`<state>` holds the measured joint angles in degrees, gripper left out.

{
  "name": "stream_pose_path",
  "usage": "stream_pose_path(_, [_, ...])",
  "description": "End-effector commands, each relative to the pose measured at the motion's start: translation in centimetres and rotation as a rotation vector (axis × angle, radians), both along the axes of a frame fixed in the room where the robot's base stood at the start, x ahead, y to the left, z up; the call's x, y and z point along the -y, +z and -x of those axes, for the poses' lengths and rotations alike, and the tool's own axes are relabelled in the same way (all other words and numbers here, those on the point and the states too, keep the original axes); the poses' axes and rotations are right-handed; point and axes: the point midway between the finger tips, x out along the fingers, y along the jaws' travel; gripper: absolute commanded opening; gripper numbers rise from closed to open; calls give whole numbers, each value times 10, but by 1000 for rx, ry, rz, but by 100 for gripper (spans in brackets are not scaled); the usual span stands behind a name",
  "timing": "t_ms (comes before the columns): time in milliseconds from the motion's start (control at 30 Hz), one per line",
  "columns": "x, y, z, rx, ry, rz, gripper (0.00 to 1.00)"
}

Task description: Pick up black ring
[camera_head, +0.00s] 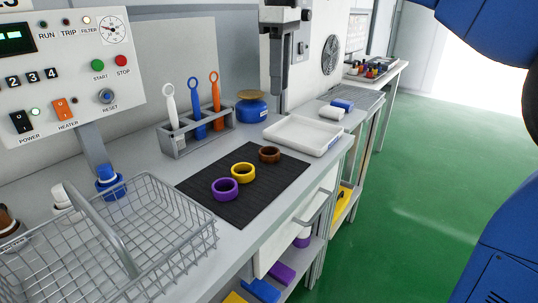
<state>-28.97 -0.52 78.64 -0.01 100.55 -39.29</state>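Three rings lie in a diagonal row on a black ribbed mat (221,212) on the grey bench. The purple ring (225,189) is nearest, the yellow ring (243,173) is in the middle and the brown ring (269,155) is farthest. I see no ring that is clearly black. My gripper is not in view; blue parts of my arm show at the right edge.
A wire basket (207,228) with a raised handle stands at the front left. A rack (179,149) of long tools and a white tray (327,139) stand behind the mat. A grey vertical fixture (280,62) hangs at the back. Green floor (440,180) is clear at right.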

Motion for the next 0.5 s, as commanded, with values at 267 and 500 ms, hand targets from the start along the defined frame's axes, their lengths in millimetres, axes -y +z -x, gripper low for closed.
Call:
stream_pose_path(267, [-22, 1, -7, -22, 74, 13, 29])
stream_pose_path(500, [-21, -38, -6, -22, 73, 13, 29])
